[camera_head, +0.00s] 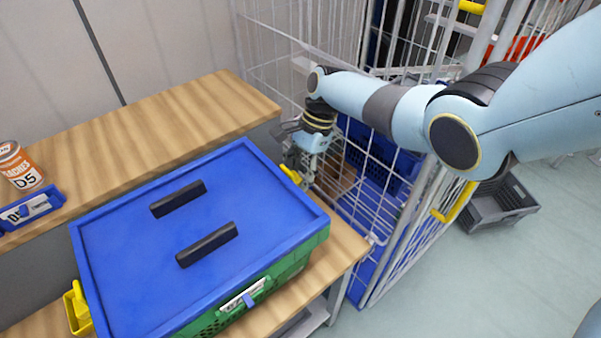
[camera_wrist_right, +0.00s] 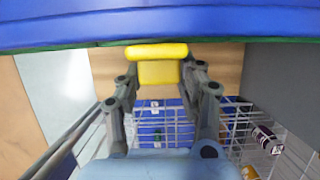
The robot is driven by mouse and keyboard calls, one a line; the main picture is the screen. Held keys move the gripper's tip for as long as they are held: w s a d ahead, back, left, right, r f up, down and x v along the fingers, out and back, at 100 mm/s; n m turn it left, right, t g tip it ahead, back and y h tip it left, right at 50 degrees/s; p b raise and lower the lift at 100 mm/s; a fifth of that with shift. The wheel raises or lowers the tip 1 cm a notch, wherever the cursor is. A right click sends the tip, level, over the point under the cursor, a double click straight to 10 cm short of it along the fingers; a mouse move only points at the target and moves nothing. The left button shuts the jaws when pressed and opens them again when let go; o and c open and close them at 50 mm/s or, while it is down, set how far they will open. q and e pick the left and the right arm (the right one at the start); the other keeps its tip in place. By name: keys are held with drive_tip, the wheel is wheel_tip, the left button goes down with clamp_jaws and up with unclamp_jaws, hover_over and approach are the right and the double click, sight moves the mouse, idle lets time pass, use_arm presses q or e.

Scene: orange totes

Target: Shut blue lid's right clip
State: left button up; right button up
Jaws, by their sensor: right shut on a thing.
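The blue lid (camera_head: 150,240) with two black handles lies on a green crate (camera_head: 293,262) on the wooden bench; its edge also crosses the top of the right wrist view (camera_wrist_right: 160,22). The yellow right clip (camera_head: 290,174) is at the lid's right side, partly hidden by my gripper. My right gripper (camera_head: 297,165) is at this clip, its fingers shut on the clip's yellow tab (camera_wrist_right: 158,72) just below the lid edge. The yellow left clip (camera_head: 77,308) hangs out from the crate's left side. My left gripper is not in view.
A wire cage trolley (camera_head: 385,190) with blue crates stands close to the right of the bench, under my right arm. A can (camera_head: 18,166) and a small blue bin (camera_head: 32,208) are at the bench's left. A grey crate (camera_head: 497,205) lies on the floor.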

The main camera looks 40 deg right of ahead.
sight(286, 169)
drive_tip(key=shift+a+f+y+b, duration=0.25)
drive_tip(key=shift+y+b, duration=0.15)
drive_tip(key=shift+y, duration=0.3)
drive_tip(key=o, duration=1.2)
drive_tip(key=shift+r, duration=0.15)
wheel_tip(286, 169, up, 10)
drive_tip(key=shift+f, duration=0.1)
